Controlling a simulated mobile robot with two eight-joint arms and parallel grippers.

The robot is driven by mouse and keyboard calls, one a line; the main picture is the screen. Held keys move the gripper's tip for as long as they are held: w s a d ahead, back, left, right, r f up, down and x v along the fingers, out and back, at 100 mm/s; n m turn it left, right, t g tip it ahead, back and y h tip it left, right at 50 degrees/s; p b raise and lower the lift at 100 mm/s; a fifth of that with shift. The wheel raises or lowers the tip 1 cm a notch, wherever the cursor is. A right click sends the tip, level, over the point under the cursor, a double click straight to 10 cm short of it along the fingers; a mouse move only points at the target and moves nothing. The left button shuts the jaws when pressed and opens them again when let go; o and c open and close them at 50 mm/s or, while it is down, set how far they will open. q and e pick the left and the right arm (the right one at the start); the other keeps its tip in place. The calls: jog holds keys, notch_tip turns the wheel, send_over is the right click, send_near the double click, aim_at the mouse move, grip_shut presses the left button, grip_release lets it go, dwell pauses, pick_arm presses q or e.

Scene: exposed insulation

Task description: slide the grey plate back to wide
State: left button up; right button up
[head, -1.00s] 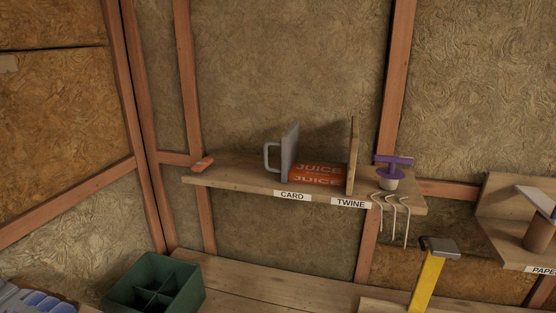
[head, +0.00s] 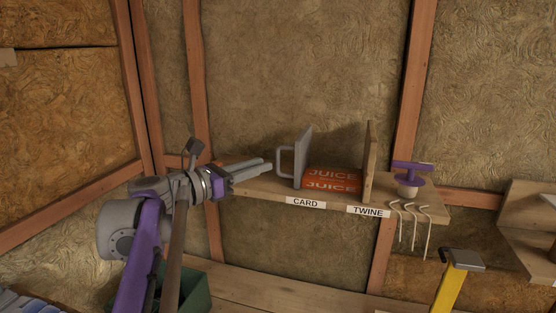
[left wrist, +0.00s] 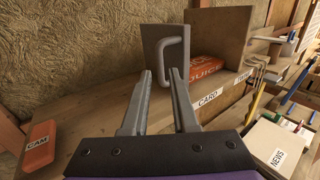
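The grey plate (head: 303,157) stands upright on the wooden shelf, with a grey loop handle (head: 284,161) on its left face. In the left wrist view the plate (left wrist: 153,42) and its handle (left wrist: 187,48) face me. My left gripper (head: 270,164) is just left of the handle. My right gripper is not in view.
The shelf (head: 262,188) bears CARD and TWINE labels. A purple-topped object (head: 409,174) stands at its right end above hanging hooks (head: 410,218). An orange CAM block (left wrist: 38,143) lies at the shelf's left. A green divided bin (head: 195,290) and yellow-handled tool (head: 450,284) are below.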

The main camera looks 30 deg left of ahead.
aim_at(277, 172)
pick_arm(q)
jog(key=x, duration=0.6)
jog(key=shift+w, duration=0.2)
jog(key=shift+c, duration=0.4)
grip_shut()
dwell(0.8)
